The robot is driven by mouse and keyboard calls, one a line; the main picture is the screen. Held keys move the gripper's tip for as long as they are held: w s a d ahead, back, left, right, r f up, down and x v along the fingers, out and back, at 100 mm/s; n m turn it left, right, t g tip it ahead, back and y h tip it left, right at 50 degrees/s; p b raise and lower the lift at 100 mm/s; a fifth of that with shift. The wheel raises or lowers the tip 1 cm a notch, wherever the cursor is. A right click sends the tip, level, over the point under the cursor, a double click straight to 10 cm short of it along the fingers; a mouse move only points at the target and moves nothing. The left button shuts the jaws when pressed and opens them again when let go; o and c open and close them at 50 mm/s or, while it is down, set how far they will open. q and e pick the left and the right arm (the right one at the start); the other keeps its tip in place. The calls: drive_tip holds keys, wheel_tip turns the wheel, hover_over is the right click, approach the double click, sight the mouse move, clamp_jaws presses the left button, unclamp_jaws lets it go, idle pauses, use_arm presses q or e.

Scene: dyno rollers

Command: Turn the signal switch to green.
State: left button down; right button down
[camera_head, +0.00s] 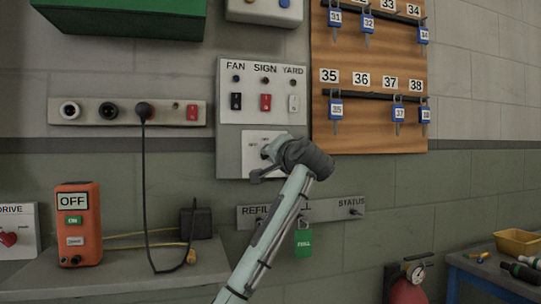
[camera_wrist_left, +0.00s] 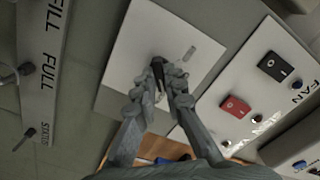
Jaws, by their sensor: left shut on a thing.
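The signal switch is a white plate (camera_head: 251,162) with small unreadable labels, below the FAN, SIGN and YARD panel. In the left wrist view the plate (camera_wrist_left: 128,52) shows a small dark knob (camera_wrist_left: 157,66) near its middle. My left gripper (camera_head: 268,153) is at the plate, and the arm hides much of its right side. In the left wrist view its fingertips (camera_wrist_left: 166,76) are shut on the knob. I cannot tell which label the knob points to. My right gripper is not in view.
The switch panel (camera_head: 228,145) has red, black and white rockers above the plate. A key board (camera_head: 380,78) hangs to the right. A REFILL and STATUS rail (camera_head: 325,210) with a green FULL tag (camera_head: 304,243) is below. An orange box (camera_head: 78,225) stands at left.

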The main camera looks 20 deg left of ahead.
use_arm(q)
drive_tip(key=shift+f, duration=0.15)
idle(0.3)
drive_tip(key=c, duration=1.6)
unclamp_jaws()
drive_tip(key=v, duration=1.2)
